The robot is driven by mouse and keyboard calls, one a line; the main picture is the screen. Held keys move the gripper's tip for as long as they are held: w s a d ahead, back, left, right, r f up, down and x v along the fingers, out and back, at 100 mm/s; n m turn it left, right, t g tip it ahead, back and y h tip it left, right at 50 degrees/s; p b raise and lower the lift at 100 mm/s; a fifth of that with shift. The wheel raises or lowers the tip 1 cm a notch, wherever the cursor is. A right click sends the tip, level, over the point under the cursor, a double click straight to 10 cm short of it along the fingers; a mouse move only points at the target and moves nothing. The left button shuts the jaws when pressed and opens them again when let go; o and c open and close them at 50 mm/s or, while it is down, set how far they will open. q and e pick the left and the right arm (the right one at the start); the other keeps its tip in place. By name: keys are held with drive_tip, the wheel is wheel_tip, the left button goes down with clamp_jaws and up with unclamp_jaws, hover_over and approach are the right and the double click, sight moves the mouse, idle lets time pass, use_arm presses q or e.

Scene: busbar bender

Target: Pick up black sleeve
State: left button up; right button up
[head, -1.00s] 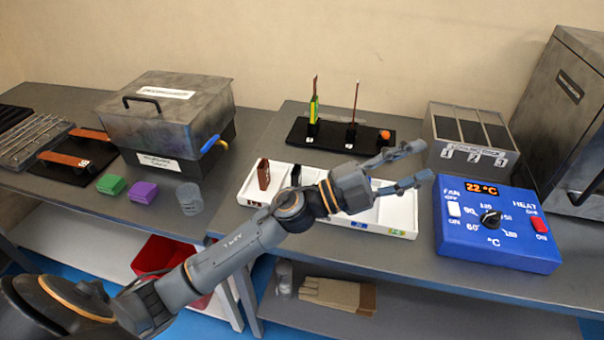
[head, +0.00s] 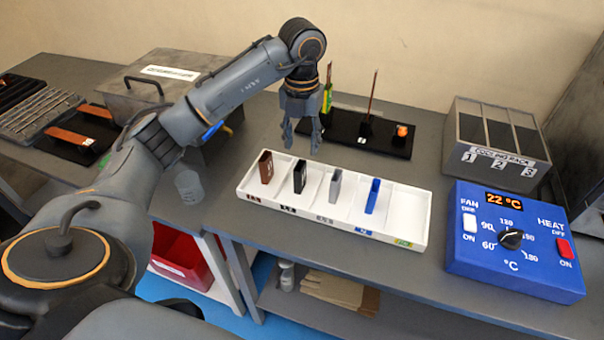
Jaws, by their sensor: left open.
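The black sleeve (head: 299,177) stands upright in the white compartment tray (head: 405,205), second from the left. A brown sleeve (head: 266,167) stands to its left, a grey sleeve (head: 335,185) and a blue sleeve (head: 372,195) to its right. My left gripper (head: 302,143) points down with its fingers apart, empty. In the picture it is just above the black sleeve, apart from it; it looks to be over the back edge of the tray. My right gripper is not in view.
A black stand (head: 395,145) with upright pieces is behind the tray, partly hidden by my gripper. A blue control box (head: 520,260) reading 22 °C and a grey cooling rack (head: 490,150) stand at right. A lidded metal box (head: 150,90) stands behind my arm.

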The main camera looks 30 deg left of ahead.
sight(299, 179)
use_arm(q)
wheel_tip(299, 179, down, 7)
drive_tip(key=shift+r+p, duration=0.1)
drive_tip(key=shift+p, duration=0.4)
drive_tip(key=shift+s+f+p, duration=0.2)
drive_tip(key=shift+f+p, duration=0.15)
drive_tip(key=shift+f, duration=0.3)
drive_tip(key=f, duration=0.1)
drive_tip(key=f+p, duration=0.1)
drive_tip(key=f, duration=0.1)
drive_tip(key=shift+s+a+f, duration=0.15)
drive_tip(key=shift+a+f, duration=0.05)
drive_tip(key=shift+f, duration=0.45)
drive_tip(key=shift+c, duration=0.5)
clamp_jaws()
